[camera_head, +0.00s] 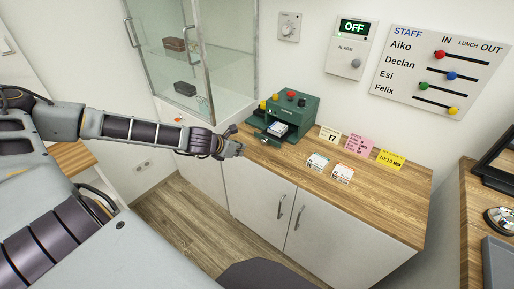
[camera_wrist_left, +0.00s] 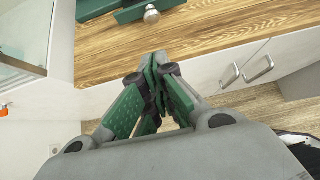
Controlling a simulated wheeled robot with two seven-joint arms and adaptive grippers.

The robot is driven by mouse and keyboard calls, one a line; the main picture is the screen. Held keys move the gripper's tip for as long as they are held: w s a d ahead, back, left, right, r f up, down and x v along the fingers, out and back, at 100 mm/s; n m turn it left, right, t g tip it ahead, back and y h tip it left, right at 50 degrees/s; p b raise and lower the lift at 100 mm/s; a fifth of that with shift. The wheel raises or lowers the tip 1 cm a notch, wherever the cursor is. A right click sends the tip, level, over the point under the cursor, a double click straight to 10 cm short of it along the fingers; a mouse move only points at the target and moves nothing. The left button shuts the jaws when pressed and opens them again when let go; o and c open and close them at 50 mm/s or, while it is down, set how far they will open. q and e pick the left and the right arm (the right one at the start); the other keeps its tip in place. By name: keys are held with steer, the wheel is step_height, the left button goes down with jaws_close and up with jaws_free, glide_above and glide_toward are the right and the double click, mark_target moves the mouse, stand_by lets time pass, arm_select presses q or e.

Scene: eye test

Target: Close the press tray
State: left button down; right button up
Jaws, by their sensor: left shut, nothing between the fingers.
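The green press (camera_head: 294,106) stands at the back left of the wooden counter, with a red and some dark and yellow knobs on top. Its tray (camera_head: 262,137) sticks out at the front, and a white and blue item (camera_head: 278,128) shows in the press opening. The tray's round pale knob (camera_wrist_left: 151,15) shows at the top of the left wrist view. My left gripper (camera_head: 240,150) is shut and empty, in front of the tray and apart from the knob. In the left wrist view its fingertips (camera_wrist_left: 155,68) meet near the counter's front edge. My right gripper is not in view.
Several cards stand or lie on the counter (camera_head: 385,202) right of the press, including a pink card (camera_head: 359,144) and a yellow card (camera_head: 390,160). A glass cabinet (camera_head: 190,60) stands behind left. An alarm panel (camera_head: 351,48) reading OFF and a staff board (camera_head: 440,72) hang on the wall.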

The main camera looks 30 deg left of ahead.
arm_select(q)
steer(key=shift+w+r+b+x, duration=0.1)
steer(key=shift+w+r+x, duration=0.05)
steer(key=shift+x, duration=1.75)
steer(key=shift+w+r+b+x, duration=0.15)
steer(key=shift+r+x, duration=0.05)
steer(key=shift+x, duration=1.65)
steer(key=shift+w+r+b+x, duration=0.1)
steer(key=shift+w+r+x, duration=0.05)
steer(key=shift+x, duration=1.75)
steer(key=shift+w, duration=0.85)
steer(key=shift+w+f, duration=0.1)
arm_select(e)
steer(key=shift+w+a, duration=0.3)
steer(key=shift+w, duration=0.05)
arm_select(q)
steer(key=shift+d, duration=0.1)
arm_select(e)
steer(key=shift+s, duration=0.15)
